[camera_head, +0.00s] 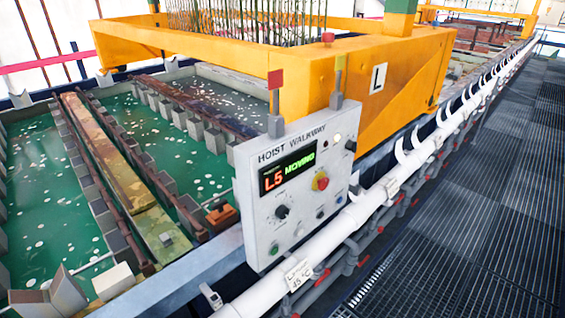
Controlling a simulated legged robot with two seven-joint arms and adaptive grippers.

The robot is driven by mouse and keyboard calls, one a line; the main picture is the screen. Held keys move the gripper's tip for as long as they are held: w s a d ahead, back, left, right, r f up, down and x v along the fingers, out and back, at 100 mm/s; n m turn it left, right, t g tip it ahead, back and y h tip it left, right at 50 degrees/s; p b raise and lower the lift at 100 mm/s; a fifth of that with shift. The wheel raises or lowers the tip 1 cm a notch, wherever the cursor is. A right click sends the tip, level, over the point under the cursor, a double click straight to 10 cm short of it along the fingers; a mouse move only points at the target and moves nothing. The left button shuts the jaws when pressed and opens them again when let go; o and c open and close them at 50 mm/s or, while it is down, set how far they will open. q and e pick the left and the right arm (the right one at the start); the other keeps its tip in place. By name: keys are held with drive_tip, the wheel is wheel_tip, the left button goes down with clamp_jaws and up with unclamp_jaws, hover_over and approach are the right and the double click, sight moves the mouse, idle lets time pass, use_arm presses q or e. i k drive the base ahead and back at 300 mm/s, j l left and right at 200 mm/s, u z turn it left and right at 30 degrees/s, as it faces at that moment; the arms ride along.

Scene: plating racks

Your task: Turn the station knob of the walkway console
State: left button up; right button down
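The walkway console (262,222) is a pale grey panel lettered "HOIST WALKWAY", angled in the middle of the view. Its display (287,169) reads "L5" in red and "MOVING" in green. A black knob with a light pointer mark (282,212) sits at the lower left of the panel. Another dark knob (351,146) is at the upper right edge. Neither of my grippers is in view, and nothing touches the console.
White pipe (345,222) with red-handled valves runs beside the console. Dark grating walkway (480,215) on the right is clear. Green liquid tanks (45,190) lie left. A yellow hoist frame (310,65) marked "L" stands behind. A green button (274,249) is low on the panel.

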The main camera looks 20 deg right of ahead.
sight(281, 212)
drive_tip(key=k+z, duration=0.15)
drive_tip(key=z, duration=0.25)
drive_tip(key=k+l+z, duration=0.15)
drive_tip(key=z, duration=0.2)
